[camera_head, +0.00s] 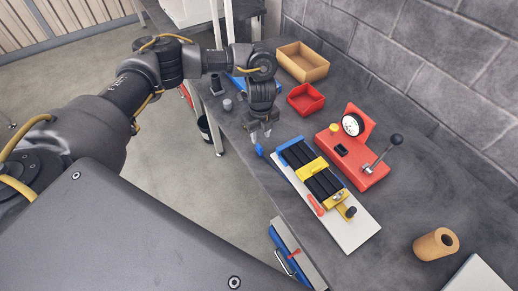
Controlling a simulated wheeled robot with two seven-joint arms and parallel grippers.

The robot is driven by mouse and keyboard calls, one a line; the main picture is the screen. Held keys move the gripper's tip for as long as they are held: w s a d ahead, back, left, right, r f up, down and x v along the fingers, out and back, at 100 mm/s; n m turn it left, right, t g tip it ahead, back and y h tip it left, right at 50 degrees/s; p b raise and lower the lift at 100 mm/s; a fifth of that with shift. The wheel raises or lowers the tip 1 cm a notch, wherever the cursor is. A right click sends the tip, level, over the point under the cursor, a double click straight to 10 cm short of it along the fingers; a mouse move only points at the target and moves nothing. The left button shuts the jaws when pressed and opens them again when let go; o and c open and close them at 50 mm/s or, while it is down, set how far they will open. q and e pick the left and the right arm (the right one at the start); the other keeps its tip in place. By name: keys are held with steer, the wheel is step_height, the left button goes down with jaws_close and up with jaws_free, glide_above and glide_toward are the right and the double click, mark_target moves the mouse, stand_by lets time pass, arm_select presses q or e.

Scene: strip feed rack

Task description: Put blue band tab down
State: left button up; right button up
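The strip rack (322,184) lies on a white board (352,236), with dark strips and a blue band (289,148) across its far end. A yellow band (312,167) crosses its middle. The small blue tab (259,150) sticks out left of the blue band, near the table edge. My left gripper (261,137) points down just above the blue tab. Its two fingertips look apart, with nothing clearly between them; whether one touches the tab is too small to tell. A red tab (315,204) lies along the rack's near left side. My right gripper is not in view.
A red fixture (350,160) with a dial and black-knobbed lever stands right of the rack. A red bin (306,99) and tan bin (302,62) stand behind. A tan roll (436,244) is at right. A grey block wall bounds the table; its right side has free room.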

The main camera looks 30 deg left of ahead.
mark_target(259, 146)
arm_select(q)
steer(key=f+p, duration=0.1)
steer(key=f, duration=0.3)
steer(key=shift+s+a+f+p, duration=0.2)
steer(key=shift+p, duration=0.2)
steer(key=shift+f, duration=0.35)
steer(key=shift+c, duration=0.3)
jaws_close()
